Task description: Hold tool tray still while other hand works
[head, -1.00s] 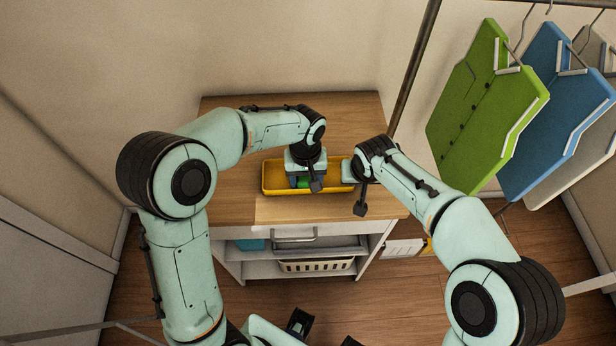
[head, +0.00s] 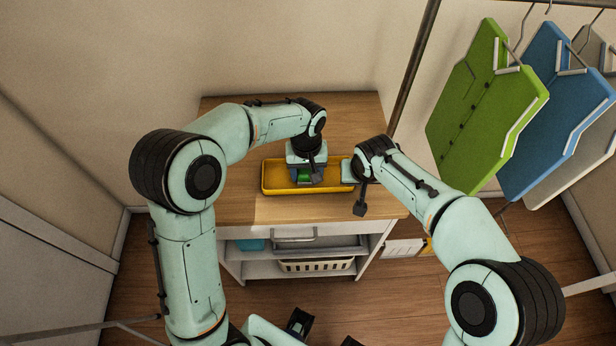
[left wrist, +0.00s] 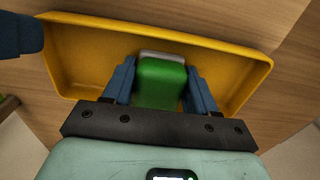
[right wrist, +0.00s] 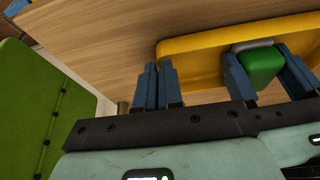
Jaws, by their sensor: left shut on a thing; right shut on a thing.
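The yellow tool tray (head: 275,187) lies on the wooden top of a cabinet; its wall also shows in the left wrist view (left wrist: 75,60) and right wrist view (right wrist: 190,47). My left gripper (head: 306,178) is shut on a green block-like thing with a grey end (left wrist: 162,82), over or inside the tray's middle. I cannot tell whether the green thing touches the tray floor. My right gripper (right wrist: 158,85) is shut on the tray's wall at its right end. In the head view my right wrist hides that grip.
The wooden cabinet top (head: 235,205) is clear around the tray. Shelves below hold a cream basket (head: 315,266) and a blue thing (head: 250,245). At the right, green (head: 487,105) and blue (head: 555,110) garment-shaped panels hang from a rail, near my right arm.

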